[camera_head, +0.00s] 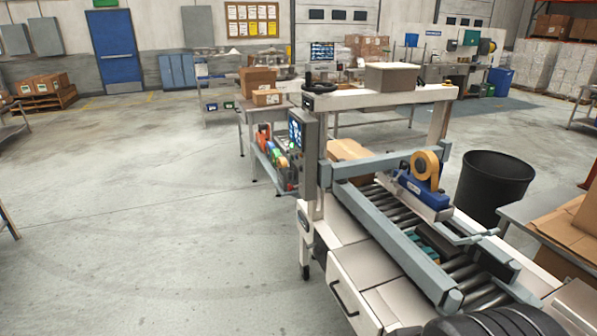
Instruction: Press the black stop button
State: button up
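A grey control box (309,150) is mounted on the near left side of the case-sealing machine (346,262). A small lit screen (295,132) on the box faces left, and I see this face at a steep slant. Small controls below the screen are too small to tell apart, so I cannot pick out the black stop button with certainty. No gripper fingers show in this view. A dark rounded part at the bottom right edge may be mine, but I cannot tell.
A roller bed with blue-grey side rails (390,238) and a tape head (424,180) runs through the machine. A black bin (493,185) stands to its right. A packing table with cartons (257,80) stands behind. The concrete floor (150,220) left of the machine is clear.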

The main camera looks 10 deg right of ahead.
jog(key=shift+s, duration=0.35)
jog(key=shift+c, duration=0.3)
jog(key=shift+w, duration=0.15)
grip_shut()
dwell(1.3)
